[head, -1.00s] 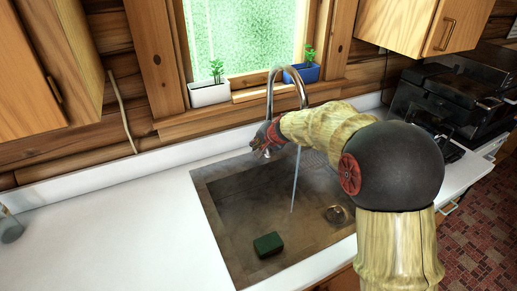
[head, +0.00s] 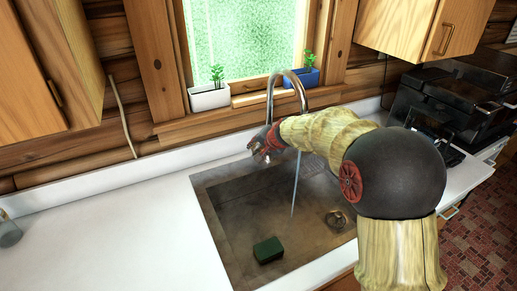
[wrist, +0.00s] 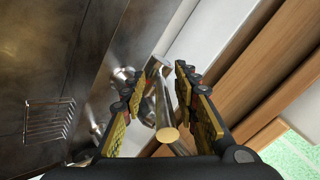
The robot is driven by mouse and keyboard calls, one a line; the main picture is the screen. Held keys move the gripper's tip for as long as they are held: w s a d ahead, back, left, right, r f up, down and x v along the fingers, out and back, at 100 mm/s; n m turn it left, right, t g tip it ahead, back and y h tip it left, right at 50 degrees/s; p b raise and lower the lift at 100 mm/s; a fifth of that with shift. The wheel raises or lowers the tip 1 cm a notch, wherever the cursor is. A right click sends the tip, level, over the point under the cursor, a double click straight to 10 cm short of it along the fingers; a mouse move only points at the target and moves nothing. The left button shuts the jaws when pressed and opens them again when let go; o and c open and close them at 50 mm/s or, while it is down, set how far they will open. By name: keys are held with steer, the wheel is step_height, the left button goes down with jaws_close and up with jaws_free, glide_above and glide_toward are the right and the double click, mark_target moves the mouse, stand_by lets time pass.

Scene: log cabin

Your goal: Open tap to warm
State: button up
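The chrome gooseneck tap (head: 296,79) stands behind the sink, and a thin stream of water (head: 296,182) runs from it into the basin. My gripper (head: 257,150) is beside the tap's base, to the left of the stream. In the wrist view my gripper (wrist: 156,76) has its two fingers apart. Chrome tap parts (wrist: 163,105), including a bar with a round end, show between and beyond the fingers. I cannot tell whether a finger touches them. In the head view my gripper and arm hide the tap's lower part and handle.
The stone-coloured sink (head: 232,220) holds a green sponge (head: 268,249) and a drain (head: 336,218). A white planter (head: 209,99) and a blue planter (head: 303,78) stand on the sill. A wire rack (wrist: 48,120) shows in the wrist view.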

steer(key=shift+s+d+r, duration=0.2)
steer(key=shift+s+r, duration=0.15)
steer(key=shift+r, duration=0.1)
steer(key=s+d, duration=0.4)
steer(key=s, duration=0.7)
steer(key=shift+d, duration=0.35)
steer(key=shift+s+f, duration=0.1)
steer(key=shift+c, duration=0.7)
